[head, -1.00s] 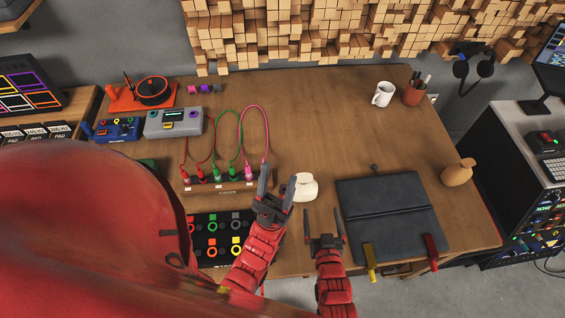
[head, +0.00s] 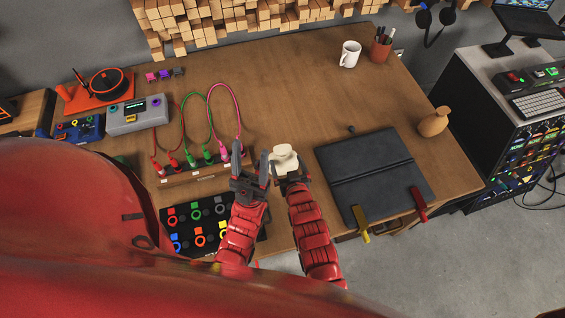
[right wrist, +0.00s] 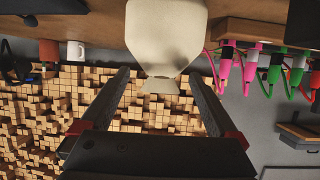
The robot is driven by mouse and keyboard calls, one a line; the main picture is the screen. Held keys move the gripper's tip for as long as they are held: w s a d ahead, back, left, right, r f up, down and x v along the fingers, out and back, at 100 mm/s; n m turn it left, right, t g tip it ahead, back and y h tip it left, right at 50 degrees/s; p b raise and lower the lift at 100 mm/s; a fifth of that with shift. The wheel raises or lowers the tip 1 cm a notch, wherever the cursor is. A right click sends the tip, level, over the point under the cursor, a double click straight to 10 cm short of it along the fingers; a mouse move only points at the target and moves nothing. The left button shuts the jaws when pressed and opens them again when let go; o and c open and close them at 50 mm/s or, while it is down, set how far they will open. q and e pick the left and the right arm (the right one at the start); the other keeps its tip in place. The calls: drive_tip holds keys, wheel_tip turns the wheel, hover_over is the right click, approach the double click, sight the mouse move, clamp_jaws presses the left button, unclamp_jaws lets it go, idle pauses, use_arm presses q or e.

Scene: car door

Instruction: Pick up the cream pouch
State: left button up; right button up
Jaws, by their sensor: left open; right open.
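The cream pouch (head: 285,156) stands on the wooden table near the front edge, between the cable box and the black folder. It fills the top middle of the right wrist view (right wrist: 166,38), where the picture is upside down and its narrow neck lies between the fingertips. My right gripper (head: 287,174) is open right at the pouch, on its near side; in the right wrist view its fingers (right wrist: 159,78) are spread wide with the pouch beyond them. Whether they touch it I cannot tell. My left gripper (head: 250,160) is open and empty, just left of the pouch.
The cable box (head: 200,170) with red, green and pink cables is left of the pouch. A black folder (head: 375,170) with yellow and red clips lies to the right. The table's middle is clear.

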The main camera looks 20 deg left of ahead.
sight(284, 157)
drive_tip(key=b+x, duration=0.2)
drive_tip(key=x, duration=0.3)
drive_tip(key=shift+a, duration=0.15)
drive_tip(key=shift+c, duration=0.9)
clamp_jaws()
